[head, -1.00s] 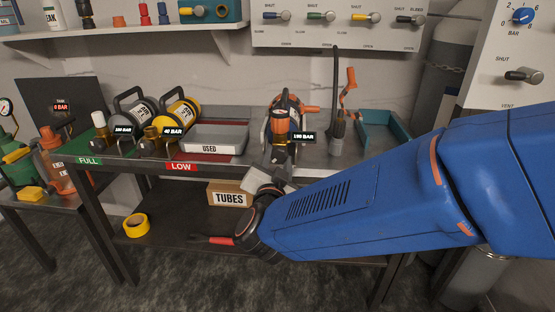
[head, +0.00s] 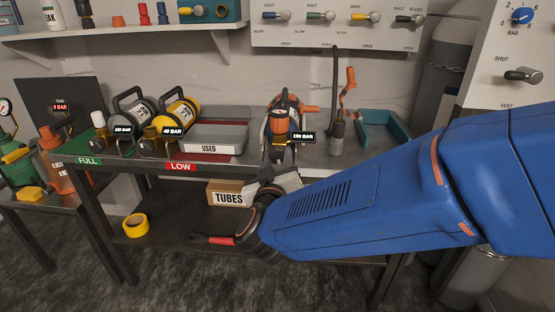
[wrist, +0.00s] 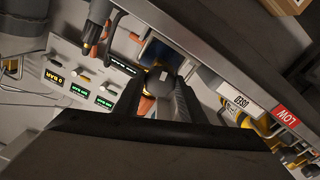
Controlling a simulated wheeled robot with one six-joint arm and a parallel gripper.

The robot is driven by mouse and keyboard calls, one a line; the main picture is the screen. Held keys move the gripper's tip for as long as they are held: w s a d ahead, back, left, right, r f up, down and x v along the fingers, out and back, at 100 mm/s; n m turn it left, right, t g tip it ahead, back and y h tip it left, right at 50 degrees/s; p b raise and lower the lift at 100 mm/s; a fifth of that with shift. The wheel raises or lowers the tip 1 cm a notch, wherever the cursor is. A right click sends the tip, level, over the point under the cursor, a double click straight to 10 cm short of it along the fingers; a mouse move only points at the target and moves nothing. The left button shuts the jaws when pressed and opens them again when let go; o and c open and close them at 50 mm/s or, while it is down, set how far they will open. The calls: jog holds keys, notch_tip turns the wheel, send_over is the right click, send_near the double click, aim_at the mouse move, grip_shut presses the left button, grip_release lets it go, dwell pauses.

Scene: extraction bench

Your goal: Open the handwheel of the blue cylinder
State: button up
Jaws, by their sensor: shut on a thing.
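In the wrist view my gripper (wrist: 160,84) has its two dark fingers closed on either side of a round dark handwheel (wrist: 159,76), with a small pale patch on it. A dark blue surface (wrist: 158,51) shows just beyond the handwheel; most of that body is hidden. In the head view my wrist reaches up to the front of the bench. Beyond it stands an orange and black assembly (head: 286,122) with a display reading about 190 BAR (head: 302,137). No whole blue cylinder can be made out there.
To the left lie a grey cylinder (head: 136,112), a yellow cylinder (head: 179,115) and the USED tray (head: 216,134). To the right are an orange crank (head: 349,85), a black hose tool (head: 336,130) and a teal tray (head: 367,136). A TUBES box (head: 224,186) sits on the lower shelf.

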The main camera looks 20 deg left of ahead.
jog(key=n, duration=0.4)
jog(key=shift+f+n, duration=0.15)
jog(key=shift+n, duration=0.25)
jog(key=n, duration=0.3)
jog(key=shift+n, duration=0.3)
jog(key=n, duration=0.3)
jog(key=shift+d, duration=0.1)
jog(key=shift+n, duration=2)
jog(key=o, duration=1)
jog(key=shift+o, duration=0.2)
jog(key=shift+s+r, duration=0.15)
jog(key=shift+r, duration=0.05)
